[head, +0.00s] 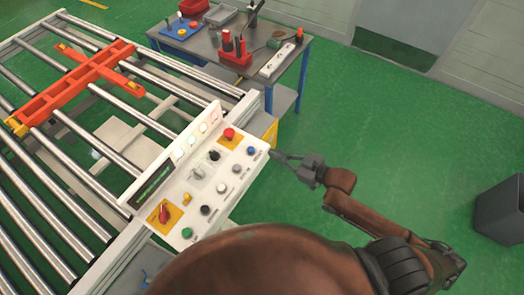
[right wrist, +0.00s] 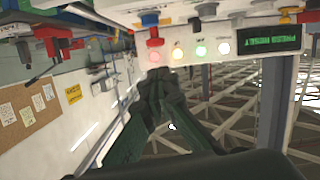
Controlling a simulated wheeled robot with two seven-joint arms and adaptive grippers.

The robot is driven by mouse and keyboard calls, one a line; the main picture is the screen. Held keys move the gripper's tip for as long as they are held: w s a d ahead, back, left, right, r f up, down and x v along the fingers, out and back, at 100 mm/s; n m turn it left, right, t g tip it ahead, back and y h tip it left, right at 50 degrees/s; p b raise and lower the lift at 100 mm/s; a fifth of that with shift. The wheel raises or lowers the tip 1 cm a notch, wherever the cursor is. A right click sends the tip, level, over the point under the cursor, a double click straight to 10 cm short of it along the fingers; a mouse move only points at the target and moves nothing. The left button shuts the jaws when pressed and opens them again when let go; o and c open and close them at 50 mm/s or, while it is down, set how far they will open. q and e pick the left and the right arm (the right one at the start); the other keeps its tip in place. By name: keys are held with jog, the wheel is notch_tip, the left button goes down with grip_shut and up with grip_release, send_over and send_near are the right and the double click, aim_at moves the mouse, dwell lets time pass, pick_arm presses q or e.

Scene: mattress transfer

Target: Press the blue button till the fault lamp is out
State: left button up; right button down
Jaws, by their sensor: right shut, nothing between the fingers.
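The blue button (head: 251,150) is at the right end of the white control panel (head: 222,196) in the head view. My right gripper (head: 275,155) is shut and empty just right of the panel's end, its fingers pointing left towards the blue button, with a small gap in the picture. In the right wrist view its closed fingertips (right wrist: 160,74) are in front of a row of lit lamps. My left gripper is out of view.
A red mushroom button (head: 229,134) sits close to the blue one; a green button (head: 187,232), a red rotary switch (head: 164,212) and several knobs share the panel. A roller conveyor (head: 60,150) lies left, a workbench (head: 205,45) behind. Green floor right is clear up to a dark bin (head: 500,210).

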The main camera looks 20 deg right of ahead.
send_over(256, 155)
jog(key=shift+s+a+f+p, duration=0.15)
jog(key=shift+f+p, duration=0.1)
jog(key=shift+f, duration=0.2)
jog(key=shift+s+a+f+p, duration=0.1)
jog(key=shift+f+p, duration=0.1)
jog(key=shift+f, duration=0.25)
notch_tip(256, 155, down, 3)
jog(key=shift+w+d+f, duration=0.1)
jog(key=shift+w+f, duration=0.05)
jog(key=shift+f, duration=0.05)
jog(key=shift+w+f, duration=0.1)
jog(key=shift+f, duration=0.35)
